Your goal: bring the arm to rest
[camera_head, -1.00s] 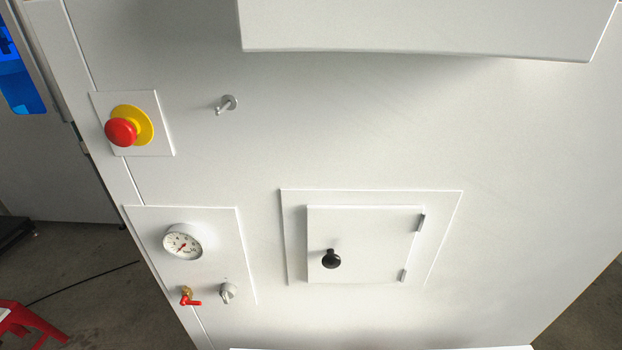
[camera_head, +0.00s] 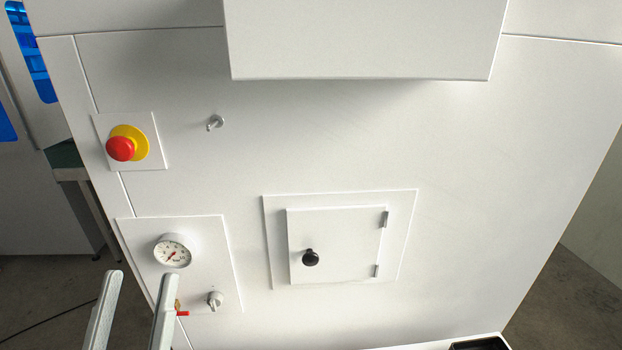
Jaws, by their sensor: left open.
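My left gripper (camera_head: 139,282) comes in at the bottom left of the head view. Only its two pale grey fingers show; they stand apart with nothing between them. The right finger covers part of the red-handled valve (camera_head: 182,313) on the lower panel. I cannot tell whether it touches the valve. My right gripper is out of view.
The white machine front carries a red emergency stop (camera_head: 121,148), a gauge (camera_head: 172,251), a grey knob (camera_head: 215,300), a hook-like peg (camera_head: 215,122) and a small closed door (camera_head: 335,246) with a black knob. A white box-shaped housing (camera_head: 365,40) juts out at the top.

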